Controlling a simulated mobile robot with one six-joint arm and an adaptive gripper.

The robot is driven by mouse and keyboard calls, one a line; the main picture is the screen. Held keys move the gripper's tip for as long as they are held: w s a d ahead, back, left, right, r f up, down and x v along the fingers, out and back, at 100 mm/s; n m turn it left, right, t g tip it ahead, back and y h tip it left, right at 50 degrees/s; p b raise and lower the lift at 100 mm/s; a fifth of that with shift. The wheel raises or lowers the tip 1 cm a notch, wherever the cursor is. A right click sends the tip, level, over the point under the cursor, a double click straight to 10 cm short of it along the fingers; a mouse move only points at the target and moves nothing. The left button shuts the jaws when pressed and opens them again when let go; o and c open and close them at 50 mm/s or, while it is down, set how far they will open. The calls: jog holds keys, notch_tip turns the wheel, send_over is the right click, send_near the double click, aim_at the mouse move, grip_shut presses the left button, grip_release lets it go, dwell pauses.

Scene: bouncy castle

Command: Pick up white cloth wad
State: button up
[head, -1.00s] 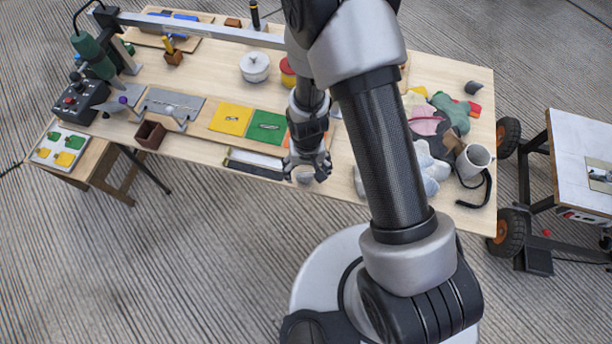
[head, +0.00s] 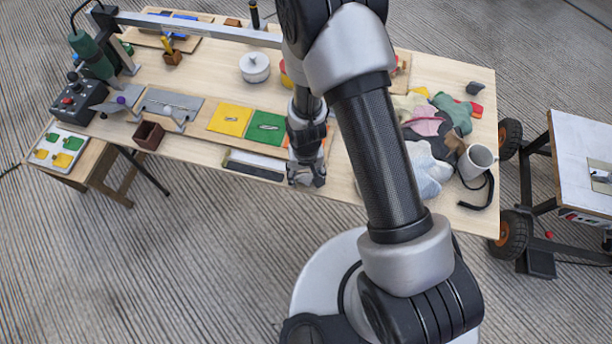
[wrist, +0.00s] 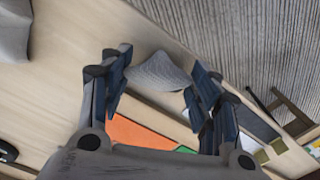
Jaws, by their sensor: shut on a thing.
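An orange panel (wrist: 140,135) lies beside my gripper, with green (head: 267,127) and yellow (head: 231,119) panels further left. A pile with whitish cloth (head: 428,172) and a mug (head: 476,160) are at the right. Bare tabletop lies between.

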aim_at(306, 174)
jog(key=shift+c, duration=0.6)
jog(key=shift+r, duration=0.25)
notch_tip(306, 174, up, 20)
jog(key=p, duration=0.6)
jog(key=shift+f, duration=0.25)
jog(key=o, duration=0.5)
jog(key=c, duration=0.5)
jog(key=shift+o, duration=0.2)
